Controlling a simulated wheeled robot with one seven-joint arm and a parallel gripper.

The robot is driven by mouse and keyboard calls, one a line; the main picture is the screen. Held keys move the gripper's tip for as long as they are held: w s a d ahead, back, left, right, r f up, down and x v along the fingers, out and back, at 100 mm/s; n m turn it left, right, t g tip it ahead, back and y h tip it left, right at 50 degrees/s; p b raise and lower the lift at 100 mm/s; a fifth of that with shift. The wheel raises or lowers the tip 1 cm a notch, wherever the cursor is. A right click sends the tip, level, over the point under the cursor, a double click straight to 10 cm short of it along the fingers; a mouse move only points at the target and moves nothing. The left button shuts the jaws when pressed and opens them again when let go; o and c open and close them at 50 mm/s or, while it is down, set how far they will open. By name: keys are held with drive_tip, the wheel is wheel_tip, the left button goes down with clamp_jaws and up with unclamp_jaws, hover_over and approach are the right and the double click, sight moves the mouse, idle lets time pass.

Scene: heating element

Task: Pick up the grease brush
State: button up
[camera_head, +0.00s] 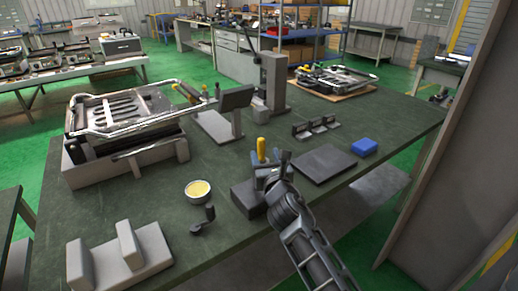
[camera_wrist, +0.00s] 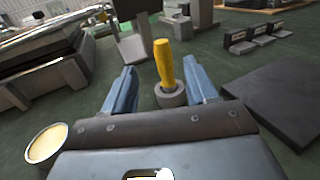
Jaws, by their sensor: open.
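The grease brush shows as an upright yellow handle (camera_head: 261,147) on the green workbench (camera_head: 225,155). In the wrist view the yellow handle (camera_wrist: 164,66) rises from a round grey holder (camera_wrist: 170,96). My gripper (camera_head: 272,170) is open and empty close to the handle, partly covering its base in the head view. In the wrist view the two blue fingers of my gripper (camera_wrist: 160,66) stand on either side of the handle, with gaps on both sides. How far the handle lies between them in depth is hard to tell. The brush's bristles are hidden.
A bowl of yellow grease (camera_head: 198,190) stands left of my gripper. A dark flat plate (camera_head: 325,164) and a blue block (camera_head: 364,147) lie to the right. A grey stand (camera_head: 228,112) rises behind the brush. A metal-framed heating element (camera_head: 125,112) sits at left.

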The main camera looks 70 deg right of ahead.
sight(262, 144)
drive_tip(key=shift+p+x, duration=0.45)
drive_tip(key=shift+x, duration=3.45)
drive_tip(key=shift+s+d+r, duration=0.1)
drive_tip(key=shift+s+r, duration=0.05)
drive_tip(key=shift+c, duration=0.5)
drive_tip(key=c, duration=1)
drive_tip(key=shift+o, duration=0.2)
drive_tip(key=shift+r, duration=0.1)
